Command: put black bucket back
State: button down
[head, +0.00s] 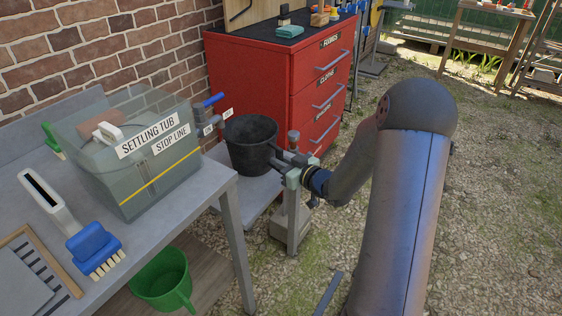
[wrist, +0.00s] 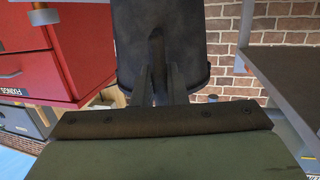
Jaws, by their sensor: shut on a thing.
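The black bucket (head: 251,143) is upright in the head view, between the grey bench and the red drawer cabinet. It is at or just above a low grey shelf (head: 238,190); I cannot tell whether it touches it. My gripper (head: 284,163) reaches it from the right. In the wrist view the dark bucket (wrist: 193,40) fills the top middle, and my gripper (wrist: 158,75) is shut on a raised part of its side, likely a handle. The bucket's far side is hidden.
The clear settling tub (head: 130,150) stands on the grey bench (head: 190,205), left of the bucket. Valves with a blue lever (head: 213,100) stick out beside the bucket. The red cabinet (head: 255,75) stands close behind. A green bucket (head: 162,280) sits below the bench. Gravel at right is open.

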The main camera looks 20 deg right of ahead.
jog(key=shift+f, duration=0.15)
jog(key=c, duration=0.8)
grip_release()
jog(key=shift+s+d, duration=0.1)
jog(key=shift+p+v, duration=0.45)
jog(key=shift+v, duration=3)
